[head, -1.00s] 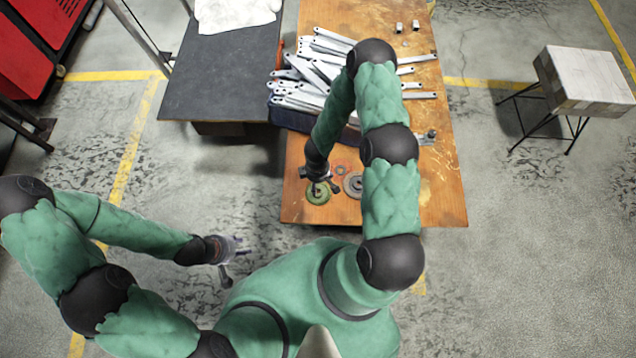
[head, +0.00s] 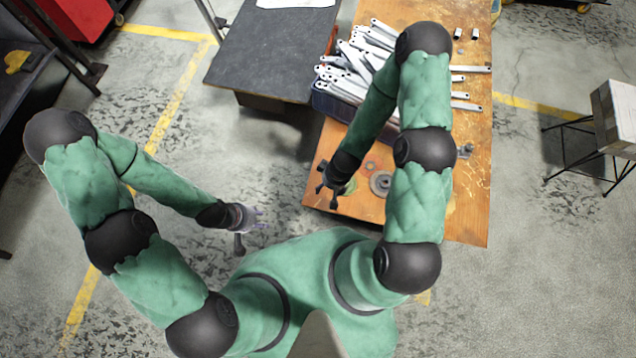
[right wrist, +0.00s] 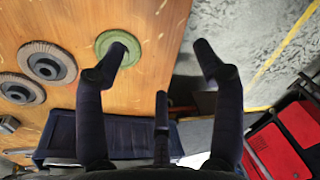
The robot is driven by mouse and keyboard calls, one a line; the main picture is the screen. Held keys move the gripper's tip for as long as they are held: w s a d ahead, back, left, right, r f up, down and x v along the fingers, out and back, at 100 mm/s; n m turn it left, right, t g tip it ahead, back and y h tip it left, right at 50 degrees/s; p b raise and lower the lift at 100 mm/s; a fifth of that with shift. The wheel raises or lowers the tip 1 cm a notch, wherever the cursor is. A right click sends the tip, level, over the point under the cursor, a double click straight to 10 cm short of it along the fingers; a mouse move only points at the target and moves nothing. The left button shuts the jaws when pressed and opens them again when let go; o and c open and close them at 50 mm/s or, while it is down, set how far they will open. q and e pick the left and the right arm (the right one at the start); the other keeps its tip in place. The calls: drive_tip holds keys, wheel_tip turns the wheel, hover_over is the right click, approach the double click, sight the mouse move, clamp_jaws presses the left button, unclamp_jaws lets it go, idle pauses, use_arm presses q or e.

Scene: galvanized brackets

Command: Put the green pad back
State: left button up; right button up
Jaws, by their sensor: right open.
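The green pad (right wrist: 124,46) is a round disc lying flat on the wooden table in the right wrist view, partly covered by one finger. In the head view a sliver of the green pad (head: 351,187) shows beside my right gripper (head: 331,196). The right gripper is open and empty at the table's near left corner. Its fingers (right wrist: 160,55) are spread in the right wrist view, one overlapping the pad, the other over the floor past the table edge. My left gripper (head: 254,220) hangs over the floor left of the table, open and empty.
A blue bin (head: 328,104) and a heap of metal brackets (head: 352,68) stand farther back.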

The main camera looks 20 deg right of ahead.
drive_tip(key=s+a+r+m+y, duration=0.2)
drive_tip(key=s+a+r+m, duration=0.1)
drive_tip(key=s+a+m, duration=0.1)
drive_tip(key=shift+s+a+r+g, duration=0.3)
drive_tip(key=shift+s+a+r, duration=0.05)
drive_tip(key=shift+s+a, duration=0.6)
drive_tip(key=shift+w, duration=0.1)
